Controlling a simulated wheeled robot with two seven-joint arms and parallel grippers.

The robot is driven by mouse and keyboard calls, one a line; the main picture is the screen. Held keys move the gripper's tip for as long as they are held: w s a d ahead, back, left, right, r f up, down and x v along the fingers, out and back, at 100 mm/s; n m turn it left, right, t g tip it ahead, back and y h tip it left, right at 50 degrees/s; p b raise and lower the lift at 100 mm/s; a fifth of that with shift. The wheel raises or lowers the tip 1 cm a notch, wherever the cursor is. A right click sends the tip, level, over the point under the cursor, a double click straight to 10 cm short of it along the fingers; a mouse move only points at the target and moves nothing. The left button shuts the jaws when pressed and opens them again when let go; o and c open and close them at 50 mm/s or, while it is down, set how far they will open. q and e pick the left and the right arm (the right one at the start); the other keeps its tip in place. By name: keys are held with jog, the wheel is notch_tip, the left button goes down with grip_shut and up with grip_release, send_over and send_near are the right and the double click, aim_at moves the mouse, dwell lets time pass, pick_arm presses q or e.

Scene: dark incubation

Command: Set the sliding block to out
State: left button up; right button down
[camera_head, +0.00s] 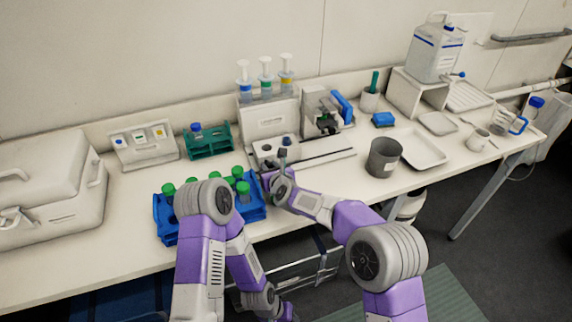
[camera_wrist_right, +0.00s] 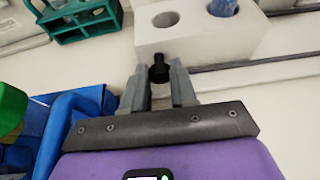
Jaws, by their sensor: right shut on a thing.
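The sliding block (camera_wrist_right: 190,42) is white, with an empty round hole and a second hole holding a blue-topped item. A black knob (camera_wrist_right: 158,72) stands out from its near face. My right gripper (camera_wrist_right: 159,88) is shut on this knob, with one grey finger on each side. In the head view the block (camera_head: 264,151) sits at the left end of a pale rail, and my right gripper (camera_head: 282,162) is at its front. The fingers partly hide the knob. My left arm shows at the front, but its fingertips are out of sight.
A blue rack (camera_head: 167,229) with green-capped tubes stands close left of my right gripper. A teal rack (camera_head: 209,149) is behind it. The rail (camera_head: 325,157) runs right from the block. A grey cup (camera_head: 383,158) and a white tray (camera_head: 420,150) stand further right.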

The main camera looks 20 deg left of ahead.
jog(key=shift+s+a, duration=0.2)
jog(key=c, duration=0.9)
grip_release()
jog(key=shift+d+r, duration=0.1)
jog(key=shift+d, duration=0.05)
jog(key=v, duration=0.7)
jog(key=shift+s+d+r, duration=0.1)
jog(key=shift+s, duration=0.05)
